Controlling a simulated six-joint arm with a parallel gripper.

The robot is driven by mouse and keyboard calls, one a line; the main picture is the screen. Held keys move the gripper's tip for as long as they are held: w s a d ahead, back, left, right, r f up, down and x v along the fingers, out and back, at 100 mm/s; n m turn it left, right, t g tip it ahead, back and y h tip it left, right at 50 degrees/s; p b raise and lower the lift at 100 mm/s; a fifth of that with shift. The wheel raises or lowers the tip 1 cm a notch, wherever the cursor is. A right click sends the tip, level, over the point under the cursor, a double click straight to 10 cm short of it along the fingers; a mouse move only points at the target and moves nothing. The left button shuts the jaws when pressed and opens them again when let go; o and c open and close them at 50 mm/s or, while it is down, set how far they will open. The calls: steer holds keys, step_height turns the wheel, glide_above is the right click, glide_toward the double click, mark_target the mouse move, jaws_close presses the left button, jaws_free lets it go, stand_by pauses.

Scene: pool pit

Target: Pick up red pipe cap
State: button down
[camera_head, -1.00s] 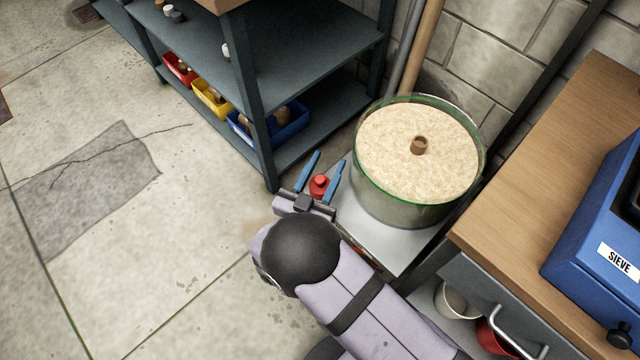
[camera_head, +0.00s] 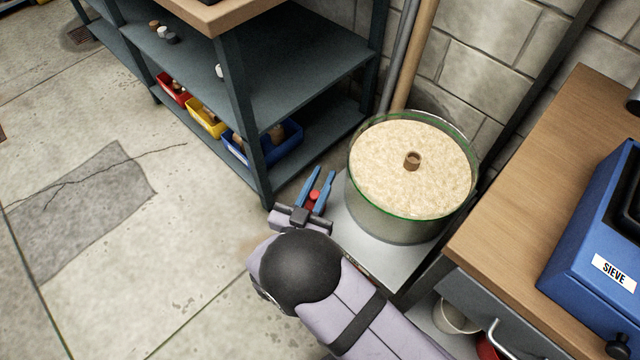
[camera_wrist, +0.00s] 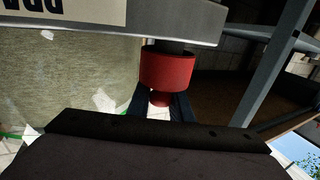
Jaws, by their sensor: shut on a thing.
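The red pipe cap (camera_head: 314,195) is between the blue fingers of my gripper (camera_head: 318,192), beside the tub in the head view. My gripper is shut on it. In the wrist view the red pipe cap (camera_wrist: 168,70) is a short red cylinder with a narrower red knob, and the knob sits between the fingertips (camera_wrist: 160,103). A dark round piece meets the far end of the cap, below a pale metal edge. I cannot tell whether the cap is still attached to it.
A clear tub (camera_head: 385,225) of pale grains with a brown cap (camera_head: 412,160) stands on a light platform (camera_head: 385,262). A grey shelf (camera_head: 300,85) with red, yellow and blue bins is behind left. A wooden bench (camera_head: 520,190) with a blue sieve (camera_head: 590,260) is at right.

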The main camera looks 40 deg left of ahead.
step_height(320, 180, up, 9)
steer(key=p, duration=0.2)
